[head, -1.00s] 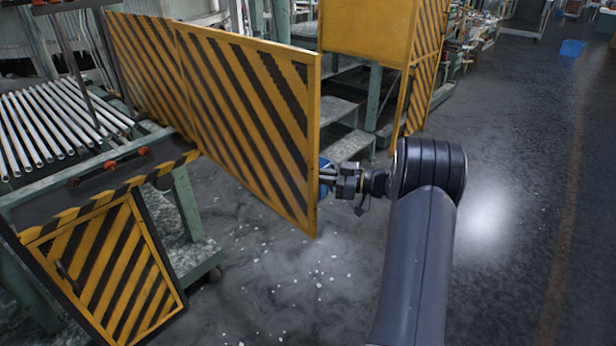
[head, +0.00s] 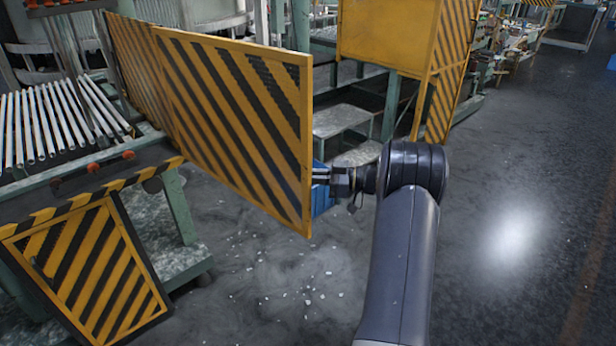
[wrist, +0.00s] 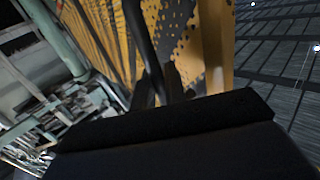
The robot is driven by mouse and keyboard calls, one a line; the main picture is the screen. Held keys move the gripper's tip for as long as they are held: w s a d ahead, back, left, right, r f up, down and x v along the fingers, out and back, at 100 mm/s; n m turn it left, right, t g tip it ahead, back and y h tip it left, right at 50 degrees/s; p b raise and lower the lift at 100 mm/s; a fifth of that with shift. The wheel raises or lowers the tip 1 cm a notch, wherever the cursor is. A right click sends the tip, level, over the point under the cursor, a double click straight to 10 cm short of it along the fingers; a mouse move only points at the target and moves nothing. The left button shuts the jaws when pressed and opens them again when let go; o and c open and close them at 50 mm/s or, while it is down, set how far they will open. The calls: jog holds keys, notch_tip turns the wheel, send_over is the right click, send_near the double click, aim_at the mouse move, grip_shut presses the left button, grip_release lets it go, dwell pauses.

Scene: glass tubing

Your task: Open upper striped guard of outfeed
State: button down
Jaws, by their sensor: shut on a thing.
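The upper striped guard (head: 235,125) is a yellow and black panel door, swung out from the outfeed frame over the aisle. A second striped panel (head: 135,70) stands behind its left edge. My gripper (head: 325,178) is at the guard's free right edge, on its far side, and the fingertips are partly hidden by the panel. In the wrist view, my gripper (wrist: 165,85) is shut around a dark bar handle (wrist: 140,35) on the guard's face, next to its yellow edge (wrist: 217,45). The exact grip is dark and partly hidden.
A lower striped guard (head: 90,270) hangs at the front left under the outfeed. Glass tubes (head: 60,120) lie on the rack at left. A yellow cabinet (head: 390,35) stands behind. White fragments (head: 300,290) litter the floor; the aisle at right (head: 520,200) is clear.

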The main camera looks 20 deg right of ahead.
jog(key=shift+r, duration=0.1)
jog(key=c, duration=1.6)
grip_release()
jog(key=shift+w+a, duration=0.1)
jog(key=shift+o, duration=0.2)
jog(key=b+v, duration=0.2)
jog(key=v, duration=0.9)
